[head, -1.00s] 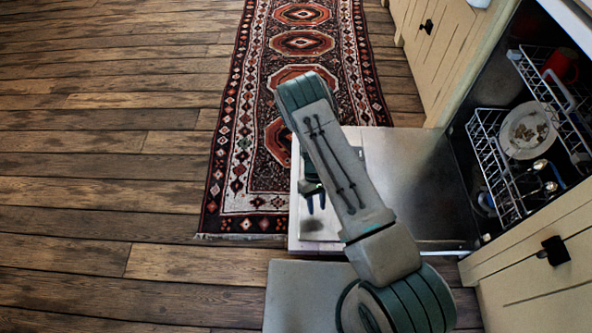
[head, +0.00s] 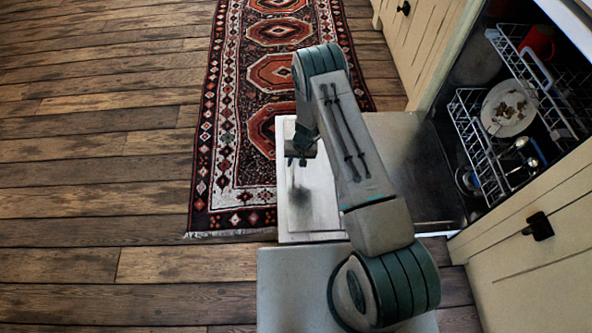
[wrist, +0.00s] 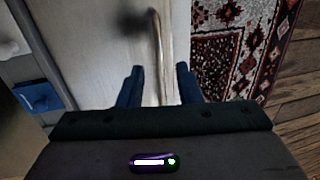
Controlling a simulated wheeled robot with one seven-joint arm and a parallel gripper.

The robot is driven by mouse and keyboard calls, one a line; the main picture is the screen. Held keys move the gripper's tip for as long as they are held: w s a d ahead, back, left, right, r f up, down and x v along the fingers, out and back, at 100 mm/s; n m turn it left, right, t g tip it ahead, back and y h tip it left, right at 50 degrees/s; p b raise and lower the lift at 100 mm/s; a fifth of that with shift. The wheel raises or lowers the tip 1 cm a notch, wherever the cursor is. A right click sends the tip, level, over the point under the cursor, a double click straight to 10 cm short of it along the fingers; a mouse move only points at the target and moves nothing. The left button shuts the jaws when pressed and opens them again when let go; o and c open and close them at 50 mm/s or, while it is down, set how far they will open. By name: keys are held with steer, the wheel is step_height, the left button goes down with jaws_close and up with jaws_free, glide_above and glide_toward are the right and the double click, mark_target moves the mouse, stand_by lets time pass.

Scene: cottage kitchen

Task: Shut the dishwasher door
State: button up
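The dishwasher door (head: 405,150) is folded down flat in front of the open dishwasher (head: 465,110). Its pale outer part (head: 318,205) lies below my gripper. My gripper (head: 297,160) is over this outer part, close to the edge by the rug, partly hidden by my arm. In the wrist view, its two dark blue fingers (wrist: 158,84) are apart. A thin, curved metallic bar (wrist: 156,45) shows between them against the pale door surface (wrist: 95,45). I cannot tell whether the fingers touch it.
Dish racks (head: 475,145) inside hold a plate (head: 508,108), a red item (head: 540,42) and cutlery. Cream cabinets (head: 545,240) flank the opening. A patterned rug (head: 225,150) lies beyond the door. The wooden floor (head: 90,190) at left is clear.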

mark_target(293, 171)
steer(key=f, duration=0.3)
steer(key=f+b, duration=0.1)
steer(key=f, duration=0.1)
steer(key=shift+a, duration=0.4)
